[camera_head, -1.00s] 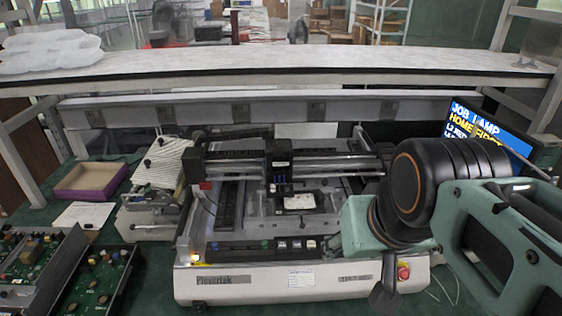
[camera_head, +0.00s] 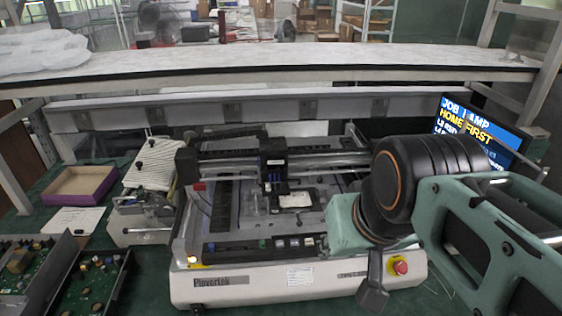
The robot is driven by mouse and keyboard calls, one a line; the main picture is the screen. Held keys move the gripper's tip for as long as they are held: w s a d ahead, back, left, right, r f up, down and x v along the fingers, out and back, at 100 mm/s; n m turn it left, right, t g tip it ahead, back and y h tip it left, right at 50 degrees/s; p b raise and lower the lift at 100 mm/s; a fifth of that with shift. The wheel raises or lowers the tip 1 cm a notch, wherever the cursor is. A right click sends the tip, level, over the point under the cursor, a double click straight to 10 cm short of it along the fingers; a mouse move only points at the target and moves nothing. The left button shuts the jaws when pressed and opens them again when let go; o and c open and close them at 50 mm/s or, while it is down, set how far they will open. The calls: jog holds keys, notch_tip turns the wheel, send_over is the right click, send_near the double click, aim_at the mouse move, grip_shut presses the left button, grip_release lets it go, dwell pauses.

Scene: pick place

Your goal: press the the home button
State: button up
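A white and grey machine (camera_head: 265,284) stands on the green bench, with a dark control strip (camera_head: 235,247) along its front. Several small buttons (camera_head: 294,242) sit in a row on this strip. Their labels are too small to read, so I cannot tell which one is home. A red knob (camera_head: 400,266) is at the front right. My gripper (camera_head: 373,294) is the dark piece hanging below my green arm, in front of the machine's right front, left of the red knob. It looks narrow and holds nothing visible. Its fingers are too small and dark to tell apart.
A monitor (camera_head: 482,131) behind my arm reads "HOME FIRST". Circuit boards (camera_head: 30,270) lie at the left front, and a purple-edged box (camera_head: 80,184) lies behind them. A white-topped shelf (camera_head: 270,65) spans the back. My arm covers the machine's right side.

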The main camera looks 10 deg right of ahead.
grip_shut()
dwell(1.2)
